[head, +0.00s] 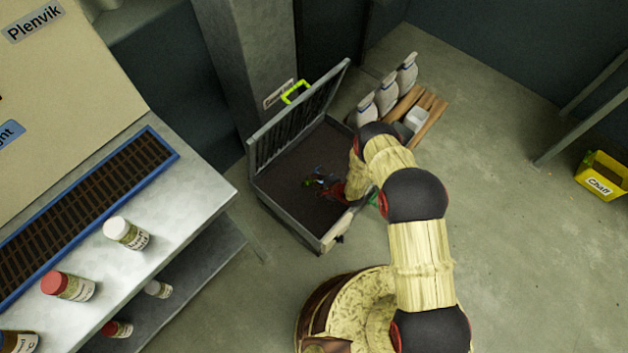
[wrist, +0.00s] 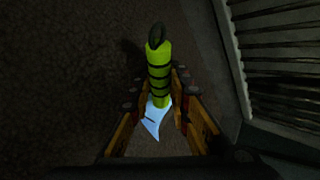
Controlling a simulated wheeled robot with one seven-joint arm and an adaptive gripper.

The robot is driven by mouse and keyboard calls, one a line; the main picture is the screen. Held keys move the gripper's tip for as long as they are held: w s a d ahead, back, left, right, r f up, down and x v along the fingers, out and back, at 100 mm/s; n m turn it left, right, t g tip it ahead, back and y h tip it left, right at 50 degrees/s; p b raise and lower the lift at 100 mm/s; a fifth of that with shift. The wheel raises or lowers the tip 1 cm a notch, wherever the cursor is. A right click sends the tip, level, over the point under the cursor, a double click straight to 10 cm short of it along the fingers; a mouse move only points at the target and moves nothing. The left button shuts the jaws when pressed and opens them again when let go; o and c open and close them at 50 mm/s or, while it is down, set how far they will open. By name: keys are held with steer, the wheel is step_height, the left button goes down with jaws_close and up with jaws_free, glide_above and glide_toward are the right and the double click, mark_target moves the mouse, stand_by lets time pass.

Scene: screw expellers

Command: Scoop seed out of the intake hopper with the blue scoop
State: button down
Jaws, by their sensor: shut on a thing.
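The intake hopper (head: 265,204) is a grey box with its barred lid raised, and dark brown seed (head: 290,185) covers its floor. My gripper (head: 325,184) is inside the hopper, low over the seed. In the wrist view, my gripper (wrist: 158,92) is shut on the blue scoop (wrist: 158,72), which has a lime-green handle with black bands and a pale blue, pointed part. The pale blue part lies between the fingers, and the handle points away from my wrist. The seed (wrist: 60,80) fills the left of that view. Whether the scoop touches the seed or holds any is unclear.
The raised lid (head: 305,112) has a lime handle and stands beside a grey pillar (head: 245,60). A steel bench (head: 165,210) with jars is at left. A yellow Chaff bin (head: 603,175) is far right. Floor between is clear.

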steer(key=shift+f, duration=1.25)
stand_by(0.8)
